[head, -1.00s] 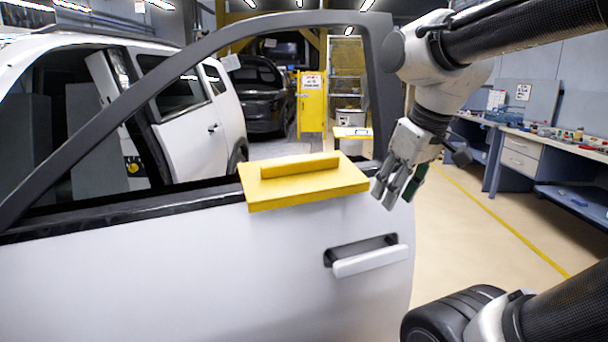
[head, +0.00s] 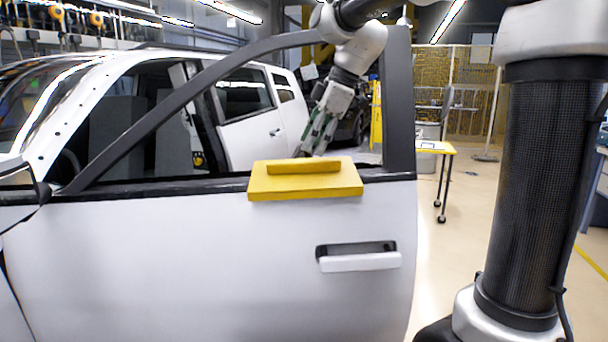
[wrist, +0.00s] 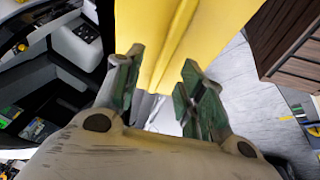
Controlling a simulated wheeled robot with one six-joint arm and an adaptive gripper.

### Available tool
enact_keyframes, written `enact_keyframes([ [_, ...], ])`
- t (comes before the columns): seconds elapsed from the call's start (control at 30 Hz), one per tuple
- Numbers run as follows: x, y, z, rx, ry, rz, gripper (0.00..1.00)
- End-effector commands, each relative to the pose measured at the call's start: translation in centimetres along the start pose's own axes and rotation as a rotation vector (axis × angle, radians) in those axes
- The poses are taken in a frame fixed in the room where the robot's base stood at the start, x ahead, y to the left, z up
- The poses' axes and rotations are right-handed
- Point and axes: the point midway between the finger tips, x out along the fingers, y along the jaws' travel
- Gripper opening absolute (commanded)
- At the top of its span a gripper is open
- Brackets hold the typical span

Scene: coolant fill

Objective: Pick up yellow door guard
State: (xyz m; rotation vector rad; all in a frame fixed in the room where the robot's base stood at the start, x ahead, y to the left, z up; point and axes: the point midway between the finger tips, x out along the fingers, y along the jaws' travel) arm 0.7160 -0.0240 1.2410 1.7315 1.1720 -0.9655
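The yellow door guard (head: 335,187) sits on the window sill of the white car door (head: 200,250), with its raised ridge handle (head: 303,167) along the top. My gripper (head: 310,152) points down just behind the guard, and its fingertips are partly hidden there. In the wrist view the fingers (wrist: 160,83) are spread apart, with the yellow guard (wrist: 220,20) filling the space beyond them. The ridge (wrist: 178,40) lines up with the gap. I cannot tell whether the fingers touch the guard.
The door's dark window frame (head: 398,100) rises around and right of my gripper. A recessed door handle (head: 360,262) lies below the guard. A small yellow-topped table (head: 436,147) stands behind at right, with open floor (head: 440,255) in front of it.

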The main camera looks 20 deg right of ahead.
Motion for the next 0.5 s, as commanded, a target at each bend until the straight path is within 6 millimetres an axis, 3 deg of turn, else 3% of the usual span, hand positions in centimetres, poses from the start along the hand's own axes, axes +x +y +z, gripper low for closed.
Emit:
enact_keyframes([
  [0.3, 4.6, -0.7, -0.1, 0.001, -0.002, -0.001, 0.39],
  [0.5, 5.4, -0.6, 0.0, 0.002, -0.001, 0.001, 0.39],
])
